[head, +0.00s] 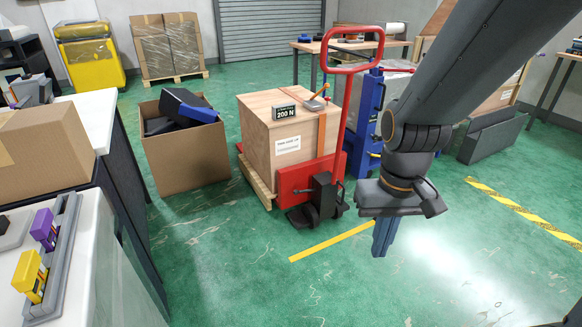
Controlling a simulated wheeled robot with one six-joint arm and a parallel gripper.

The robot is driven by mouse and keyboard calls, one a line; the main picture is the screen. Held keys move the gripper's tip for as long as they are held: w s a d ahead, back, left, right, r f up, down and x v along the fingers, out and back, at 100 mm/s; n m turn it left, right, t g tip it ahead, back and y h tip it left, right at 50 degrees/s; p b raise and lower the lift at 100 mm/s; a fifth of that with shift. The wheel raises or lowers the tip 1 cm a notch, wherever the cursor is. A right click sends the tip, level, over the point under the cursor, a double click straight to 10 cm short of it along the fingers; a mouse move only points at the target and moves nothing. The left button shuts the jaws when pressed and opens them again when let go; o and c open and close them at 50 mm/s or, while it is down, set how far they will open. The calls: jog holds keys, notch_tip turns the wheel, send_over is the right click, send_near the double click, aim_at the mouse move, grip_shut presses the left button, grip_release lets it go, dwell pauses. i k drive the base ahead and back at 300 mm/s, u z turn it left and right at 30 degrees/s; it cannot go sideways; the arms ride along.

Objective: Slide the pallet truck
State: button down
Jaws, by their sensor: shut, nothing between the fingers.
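The pallet truck (296,181) is red, with a tall looped handle (381,45) and a black wheel unit at its near end. It stands on the green floor in the middle of the head view. It carries a wooden crate (257,133) on a pallet, with an orange strap and a small "200 N" sign on top. My gripper (380,252) hangs pointing down to the right of the truck, apart from it. Its blue fingers look closed together with nothing between them. My arm covers part of the background at right.
An open cardboard box (180,160) with dark and blue items stands left of the truck. A blue upright unit (369,118) stands close behind its handle. A white counter (88,245) fills the left side. The floor in front is clear, with yellow tape (330,241) on it.

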aim_at(326, 202)
jog(key=u, duration=0.2)
jog(key=i, duration=0.85)
